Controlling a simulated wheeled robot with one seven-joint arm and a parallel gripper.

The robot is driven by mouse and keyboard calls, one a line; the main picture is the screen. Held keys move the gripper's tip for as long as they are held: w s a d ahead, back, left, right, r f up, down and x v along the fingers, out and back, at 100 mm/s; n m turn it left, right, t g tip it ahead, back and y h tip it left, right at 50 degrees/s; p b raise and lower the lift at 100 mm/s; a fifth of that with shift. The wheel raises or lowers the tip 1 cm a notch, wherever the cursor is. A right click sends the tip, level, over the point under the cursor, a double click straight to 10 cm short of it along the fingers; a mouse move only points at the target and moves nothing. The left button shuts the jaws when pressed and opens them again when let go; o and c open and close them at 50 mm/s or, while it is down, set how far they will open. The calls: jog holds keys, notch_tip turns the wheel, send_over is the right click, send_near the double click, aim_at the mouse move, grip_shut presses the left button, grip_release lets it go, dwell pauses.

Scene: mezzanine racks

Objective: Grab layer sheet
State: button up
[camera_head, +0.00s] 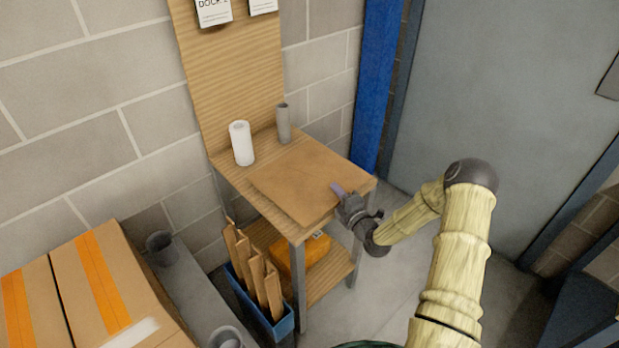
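The layer sheet (293,181) is a flat brown sheet lying on the wooden top of a small bench (224,160). Its front corner reaches the bench's front edge. My gripper (339,190) is at the sheet's right edge, over the right part of the bench top. One purple finger shows there. The other finger is not clear, so I cannot tell whether the gripper is open, shut or holding the sheet's edge.
A white roll (241,143) and a grey tube (283,123) stand behind the sheet. Below are an orange item (305,258) on the lower shelf and a blue bin (283,325) with brown boards. Taped cartons (65,295) stand at left; a blue post (376,85) rises behind.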

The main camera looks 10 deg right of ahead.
grip_shut()
jog(key=shift+r, duration=0.1)
notch_tip(320, 180, up, 10)
jog(key=shift+f, duration=0.1)
dwell(0.4)
dwell(0.7)
